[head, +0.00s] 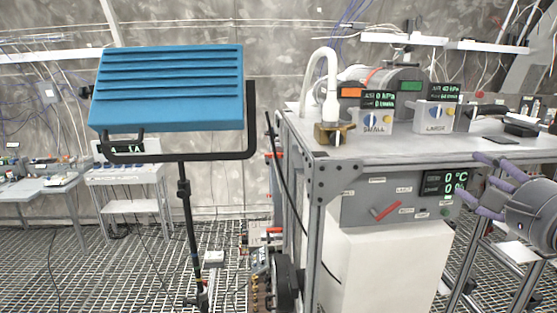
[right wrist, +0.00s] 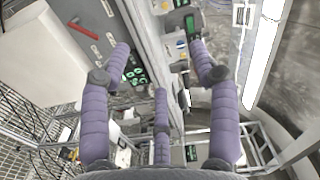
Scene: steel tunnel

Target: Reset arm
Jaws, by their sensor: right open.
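My right gripper (head: 480,184) shows at the right edge of the head view, in front of the grey panel of the steel bench. Its purple padded fingers point left and are spread apart, with nothing between them. In the right wrist view the open fingers (right wrist: 158,68) reach up the picture, and the panel with a red handle (right wrist: 83,29) lies beyond them to the left. The same red handle (head: 386,211) shows in the head view, left of the gripper and apart from it. My left gripper is not in view.
The bench top (head: 430,146) holds a brass valve (head: 334,133) with a white hose and small gauge boxes (head: 374,119). A white box (head: 385,268) stands under the panel. A blue lamp (head: 170,86) on a black stand is at left. Grated floor (head: 120,255) is open between lamp and side tables.

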